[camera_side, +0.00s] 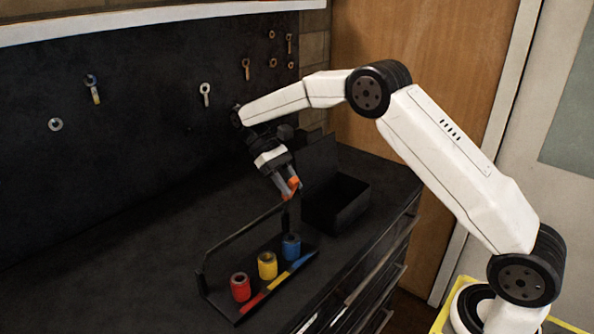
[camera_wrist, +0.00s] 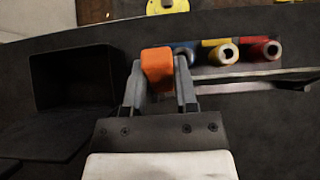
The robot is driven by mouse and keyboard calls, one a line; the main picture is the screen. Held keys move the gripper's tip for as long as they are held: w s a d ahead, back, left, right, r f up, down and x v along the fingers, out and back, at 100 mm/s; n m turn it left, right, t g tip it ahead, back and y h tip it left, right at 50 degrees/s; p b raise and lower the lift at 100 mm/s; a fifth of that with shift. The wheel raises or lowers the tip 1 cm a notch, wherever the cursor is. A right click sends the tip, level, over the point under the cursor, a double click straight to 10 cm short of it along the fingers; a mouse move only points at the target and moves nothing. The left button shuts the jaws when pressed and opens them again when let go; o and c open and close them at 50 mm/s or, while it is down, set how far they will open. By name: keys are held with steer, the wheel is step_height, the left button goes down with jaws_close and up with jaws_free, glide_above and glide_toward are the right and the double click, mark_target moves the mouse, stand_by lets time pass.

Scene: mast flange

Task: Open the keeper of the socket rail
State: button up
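The socket rail (camera_side: 250,311) lies on the dark bench with a red socket (camera_side: 240,288), a yellow socket (camera_side: 267,265) and a blue socket (camera_side: 291,247) standing in a row. The keeper, a thin dark bar (camera_side: 243,234), runs along the far side of the row, above the rail base; it also shows in the wrist view (camera_wrist: 245,86). My gripper (camera_side: 288,187) is at the bar's right end, pointing down. Its fingers (camera_wrist: 157,80) lie against both sides of an orange grip (camera_wrist: 157,64), which seems to belong to the keeper. The grip's join to the bar is hidden.
An open black bin (camera_side: 337,207) stands right of the rail, close to my gripper. A dark pegboard with hanging wrenches (camera_side: 205,94) rises behind the bench. The bench left of the rail is clear.

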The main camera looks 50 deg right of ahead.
mark_target(293, 178)
steer(key=o, duration=0.4)
steer(key=shift+c, duration=0.2)
steer(key=shift+r, duration=0.1)
steer(key=shift+r, duration=0.45)
step_height(293, 178, up, 2)
steer(key=s+r, duration=1)
steer(key=s, duration=0.4)
steer(key=shift+a, duration=0.2)
